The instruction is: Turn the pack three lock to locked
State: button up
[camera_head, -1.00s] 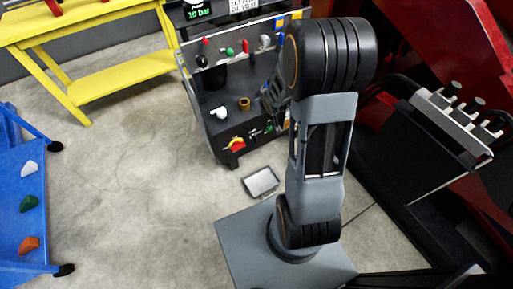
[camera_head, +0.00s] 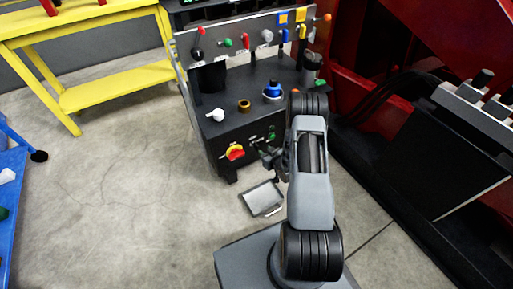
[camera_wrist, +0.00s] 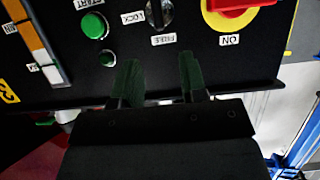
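The lock knob (camera_wrist: 158,14) is a small dark rotary switch on the black front panel, at the top of the wrist view. The label LOCK stands to its left and FREE below it, printed upside down. Its upper part is cut off by the frame, and I cannot tell for sure which label it points to. My gripper (camera_wrist: 160,80) is open and empty, its two dark green fingers apart, just below the knob in the wrist view. In the head view my gripper (camera_head: 274,162) is low at the front of the black console (camera_head: 215,130), partly hidden by my arm.
A red and yellow ON switch (camera_wrist: 230,12) is right of the knob; a green START button (camera_wrist: 94,25) is left. Levers and knobs stand on the console. A metal tray (camera_head: 263,198) lies on the floor. Red machinery (camera_head: 445,40) is at right, a yellow table (camera_head: 110,85) at left.

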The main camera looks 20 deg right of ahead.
aim_at(257, 145)
jog(key=b+x, duration=0.3)
jog(key=x, duration=0.6)
jog(key=shift+w+f, duration=0.1)
jog(key=shift+w, duration=0.05)
grip_shut()
